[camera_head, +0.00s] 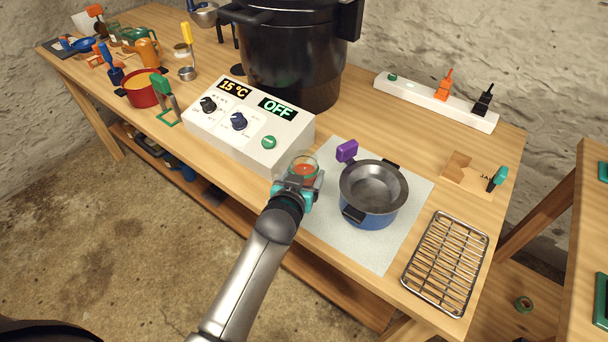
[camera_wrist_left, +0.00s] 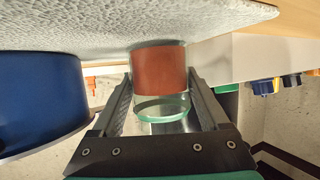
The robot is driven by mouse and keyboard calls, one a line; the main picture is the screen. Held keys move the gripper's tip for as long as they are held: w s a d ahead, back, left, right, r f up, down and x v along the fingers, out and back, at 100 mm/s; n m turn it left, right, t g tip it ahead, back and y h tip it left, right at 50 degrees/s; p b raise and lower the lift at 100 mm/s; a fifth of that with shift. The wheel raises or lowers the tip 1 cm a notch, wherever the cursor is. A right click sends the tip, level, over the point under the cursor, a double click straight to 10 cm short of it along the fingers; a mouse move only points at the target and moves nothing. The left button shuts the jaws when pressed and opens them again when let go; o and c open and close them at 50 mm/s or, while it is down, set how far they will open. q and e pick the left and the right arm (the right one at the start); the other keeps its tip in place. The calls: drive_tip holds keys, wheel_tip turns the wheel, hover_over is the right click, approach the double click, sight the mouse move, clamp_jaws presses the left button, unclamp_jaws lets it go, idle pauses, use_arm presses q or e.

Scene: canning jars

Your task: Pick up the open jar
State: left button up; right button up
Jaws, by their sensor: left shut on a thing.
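The open jar (camera_head: 304,170) is clear glass with red-orange contents and no lid on top. It is at the mat's left corner, just right of the control box. In the left wrist view, which shows the table upside down, the jar (camera_wrist_left: 160,72) is between my two fingers, with a greenish rim. My left gripper (camera_head: 299,184) is shut on the jar from the front side. The jar's base is at or very near the mat (camera_head: 375,252); I cannot tell whether it touches. My right gripper is not in view.
A blue pot (camera_head: 368,216) stands on the mat right of the jar, with a purple-handled tool (camera_head: 347,151) behind. A control box (camera_head: 250,140) reading OFF is close on the left.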

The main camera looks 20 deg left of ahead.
use_arm(q)
drive_tip(key=shift+r, duration=0.1)
drive_tip(key=c, duration=0.4)
wheel_tip(320, 180, up, 20)
drive_tip(key=p, duration=0.6)
drive_tip(key=shift+p, duration=0.3)
drive_tip(key=o, duration=1)
clamp_jaws()
